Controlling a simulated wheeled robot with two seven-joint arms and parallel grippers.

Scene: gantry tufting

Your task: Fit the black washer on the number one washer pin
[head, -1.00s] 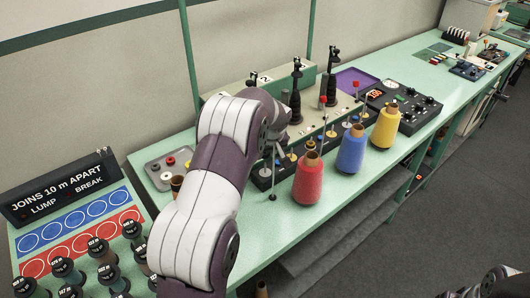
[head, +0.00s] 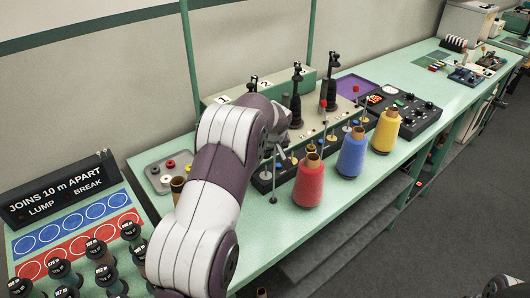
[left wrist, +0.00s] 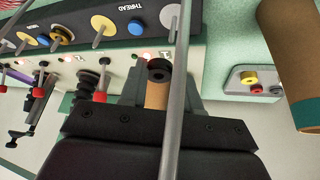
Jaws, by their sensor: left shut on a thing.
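My left gripper (head: 272,148) is over the front left end of the thread machine, mostly hidden by my own arm in the head view. In the left wrist view its fingers (left wrist: 160,82) are closed around a tan piece with the black washer (left wrist: 160,68) at its tip. The washer is apart from the pins. A row of washer pins on coloured discs runs along the machine's front; the end pin on a white disc (left wrist: 170,14) shows just beyond the washer, near a lit red lamp. I cannot read which pin is number one.
A grey tray (head: 152,178) with small coloured washers lies left of the machine. Red (head: 308,184), blue (head: 351,154) and yellow (head: 385,130) cones stand along the front edge. A thin metal rod (left wrist: 178,90) crosses close before the wrist camera. Posts with red tips rise behind the pins.

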